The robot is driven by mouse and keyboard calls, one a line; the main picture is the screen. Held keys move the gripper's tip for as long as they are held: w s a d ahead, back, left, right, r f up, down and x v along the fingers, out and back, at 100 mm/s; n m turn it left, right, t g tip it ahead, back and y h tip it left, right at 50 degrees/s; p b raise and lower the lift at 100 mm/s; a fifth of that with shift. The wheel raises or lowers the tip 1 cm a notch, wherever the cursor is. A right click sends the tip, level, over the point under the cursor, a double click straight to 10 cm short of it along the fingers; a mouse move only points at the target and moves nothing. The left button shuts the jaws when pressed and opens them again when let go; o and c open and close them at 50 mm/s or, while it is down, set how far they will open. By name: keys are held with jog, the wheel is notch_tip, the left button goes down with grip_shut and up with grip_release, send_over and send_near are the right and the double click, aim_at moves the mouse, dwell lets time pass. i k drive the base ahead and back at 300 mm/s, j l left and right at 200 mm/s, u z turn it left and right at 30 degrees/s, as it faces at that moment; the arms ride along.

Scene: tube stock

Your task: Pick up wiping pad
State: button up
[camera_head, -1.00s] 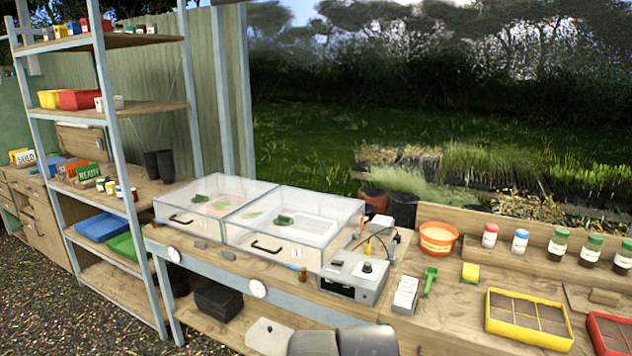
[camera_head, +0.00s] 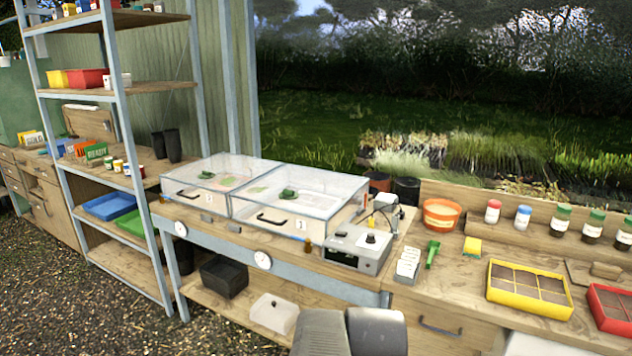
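A small yellow block (camera_head: 472,246), which looks like the wiping pad, lies on the right wooden bench. It sits between the orange pot and the yellow divided tray, with open bench around it. Two rounded grey shapes at the bottom middle look like parts of my own arm. My gripper's fingers do not show, so I cannot see whether they are open or shut.
A green hand tool (camera_head: 432,254) and a white label holder (camera_head: 408,264) lie left of the block. An orange pot (camera_head: 441,214) stands behind it, and a yellow divided tray (camera_head: 528,309) in front to the right. Lidded clear boxes (camera_head: 298,200) fill the left bench.

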aim_at(472, 246)
jog(key=i+l, duration=0.65)
jog(key=l, duration=0.15)
jog(key=i+l, duration=0.7)
jog(key=k+l+z, duration=0.05)
jog(key=l, duration=0.05)
